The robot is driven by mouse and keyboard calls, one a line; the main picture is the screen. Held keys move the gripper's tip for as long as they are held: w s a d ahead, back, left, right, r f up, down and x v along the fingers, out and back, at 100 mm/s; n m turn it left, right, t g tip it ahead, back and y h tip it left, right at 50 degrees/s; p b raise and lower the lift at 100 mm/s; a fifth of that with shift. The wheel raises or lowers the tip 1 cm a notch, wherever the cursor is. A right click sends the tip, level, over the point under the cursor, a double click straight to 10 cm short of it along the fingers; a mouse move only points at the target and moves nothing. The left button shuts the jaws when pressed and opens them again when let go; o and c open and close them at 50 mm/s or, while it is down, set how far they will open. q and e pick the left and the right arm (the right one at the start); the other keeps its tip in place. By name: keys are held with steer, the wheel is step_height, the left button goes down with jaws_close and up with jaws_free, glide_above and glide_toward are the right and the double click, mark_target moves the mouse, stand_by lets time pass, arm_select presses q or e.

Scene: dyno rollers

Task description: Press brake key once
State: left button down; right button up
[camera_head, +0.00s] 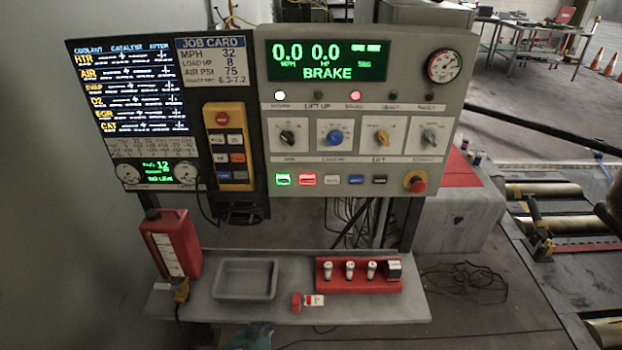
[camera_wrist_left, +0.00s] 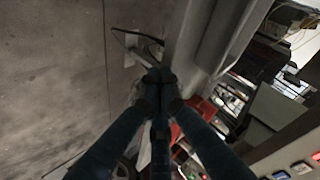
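The grey control panel (camera_head: 350,120) carries a row of small keys under its knobs. They are a lit green key (camera_head: 283,180), a lit red key (camera_head: 307,180), a white key (camera_head: 332,180), a blue key (camera_head: 356,180) and a black key (camera_head: 380,180). Their labels are too small to read, so I cannot tell which is the brake key. The display (camera_head: 328,61) reads 0.0, 0.0 and BRAKE. My right gripper is not in view.
A red emergency button (camera_head: 415,183) sits right of the keys. A yellow pendant (camera_head: 230,145) hangs left of the panel. The shelf (camera_head: 370,312) below holds a red jug (camera_head: 172,245), a grey tray (camera_head: 246,280) and a red rack (camera_head: 345,286). Space before the keys looks clear.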

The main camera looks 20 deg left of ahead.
mark_target(307, 180)
arm_select(q)
steer(key=w+r+m+t, duration=0.1)
steer(key=w+r, duration=0.1)
steer(key=w+r+m+t, duration=0.1)
steer(key=w+r, duration=0.1)
steer(key=r, duration=0.1)
steer(key=w+r+t, duration=0.1)
steer(key=w+r, duration=0.1)
steer(key=w, duration=0.1)
steer(key=shift+a+r+m, duration=0.2)
steer(key=shift+r+m, duration=0.15)
steer(key=shift+m, duration=0.05)
steer(key=w+d+r+m+t+h, duration=0.2)
steer(key=r+m+h, duration=0.1)
steer(key=r+m, duration=0.2)
steer(key=w+d+r+m+t+h, duration=0.1)
steer(key=w+d+r+m+h, duration=0.1)
steer(key=r, duration=0.8)
steer(key=w+d+r+m+t+h, duration=0.2)
steer(key=w+r+m+h, duration=0.2)
steer(key=r+m, duration=0.4)
steer(key=shift+d+r+m+t+h, duration=0.15)
steer(key=shift+d+m+t+h, duration=0.2)
steer(key=shift+h, duration=0.35)
steer(key=w+a+b, duration=0.2)
steer(key=w+b, duration=0.1)
steer(key=w, duration=0.5)
steer(key=shift+w+a+b, duration=0.2)
steer(key=shift+a+b, duration=0.05)
steer(key=shift+b, duration=0.05)
